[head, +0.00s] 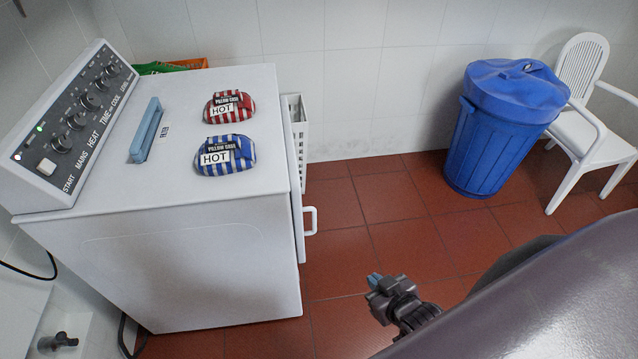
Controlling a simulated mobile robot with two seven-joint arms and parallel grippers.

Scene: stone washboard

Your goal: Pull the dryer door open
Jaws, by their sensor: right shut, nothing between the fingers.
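The white dryer (190,255) stands at the left, with its control panel at the far left. Its door (297,200) is on the right-hand face and shows nearly edge-on as a thin white slab. It lies close along that face; I cannot tell whether it is fully closed. A white loop handle (314,221) sticks out from the door to the right. My right gripper (373,281) is shut and empty, over the floor to the right of and nearer than the handle, apart from it. My left gripper is out of view.
Red-striped (229,106) and blue-striped (224,155) pillow-case packs and a light blue bar (146,130) lie on the dryer top. A white basket (297,125) stands behind the door. A blue bin (505,130) and white chair (585,110) stand back right. The tiled floor between is clear.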

